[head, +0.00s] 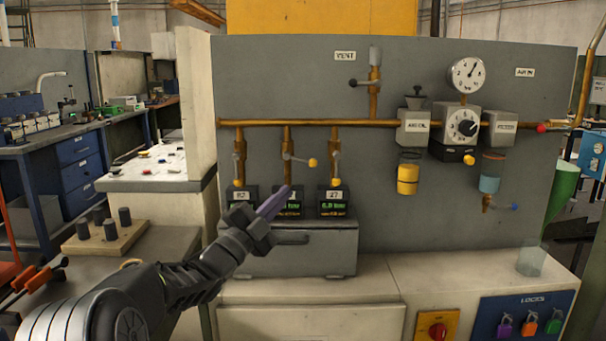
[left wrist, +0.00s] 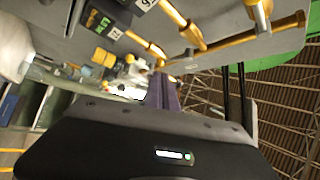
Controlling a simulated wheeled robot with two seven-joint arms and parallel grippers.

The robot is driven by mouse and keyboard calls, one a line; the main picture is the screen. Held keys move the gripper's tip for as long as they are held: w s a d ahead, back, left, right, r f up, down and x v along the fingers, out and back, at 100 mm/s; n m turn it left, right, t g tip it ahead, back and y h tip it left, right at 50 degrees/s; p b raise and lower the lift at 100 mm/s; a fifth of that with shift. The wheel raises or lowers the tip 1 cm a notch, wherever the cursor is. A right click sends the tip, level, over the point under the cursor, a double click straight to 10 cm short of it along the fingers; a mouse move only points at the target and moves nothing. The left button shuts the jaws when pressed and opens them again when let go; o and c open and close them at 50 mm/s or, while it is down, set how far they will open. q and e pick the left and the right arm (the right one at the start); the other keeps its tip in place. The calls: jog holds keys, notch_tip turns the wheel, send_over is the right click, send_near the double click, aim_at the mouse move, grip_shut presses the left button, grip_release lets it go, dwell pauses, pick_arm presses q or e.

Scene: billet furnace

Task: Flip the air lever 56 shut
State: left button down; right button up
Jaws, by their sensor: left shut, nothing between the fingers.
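Three brass drop pipes with valves hang from the copper manifold in the head view. The left lever (head: 238,181) and the right lever (head: 336,180) point down. The middle lever (head: 301,160) sticks out sideways to the right, with a yellow tip. Under each valve is a small box with a green display. The right box's label seems to read 27; the left label is too small to read surely, and the middle one is hidden by my gripper. My left gripper (head: 275,202) is shut and empty, its purple fingers in front of the middle box, below the middle lever. The fingers also show in the left wrist view (left wrist: 164,92).
A grey drawer box (head: 305,255) stands on the cabinet beneath the displays. To the right are a vent valve (head: 372,81), a pressure gauge (head: 467,74), a regulator (head: 461,126) and a clear cup (head: 531,261). A wooden peg block (head: 107,240) sits left of my arm.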

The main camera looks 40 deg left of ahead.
aim_at(312, 164)
pick_arm(q)
jog(key=x, duration=0.8)
jog(key=shift+w+p, duration=0.2)
jog(key=shift+p, duration=0.15)
jog(key=n+b, duration=0.1)
jog(key=b, duration=0.2)
jog(key=n+t+y+b, duration=0.1)
jog(key=b, duration=0.2)
jog(key=shift+w+d+n+y, duration=0.15)
jog(key=shift+d+n+y, duration=0.15)
jog(key=shift+r+b, duration=0.35)
jog(key=shift+b, duration=0.2)
jog(key=shift+w+r, duration=0.1)
jog(key=shift+r, duration=0.25)
jog(key=shift+f, duration=0.1)
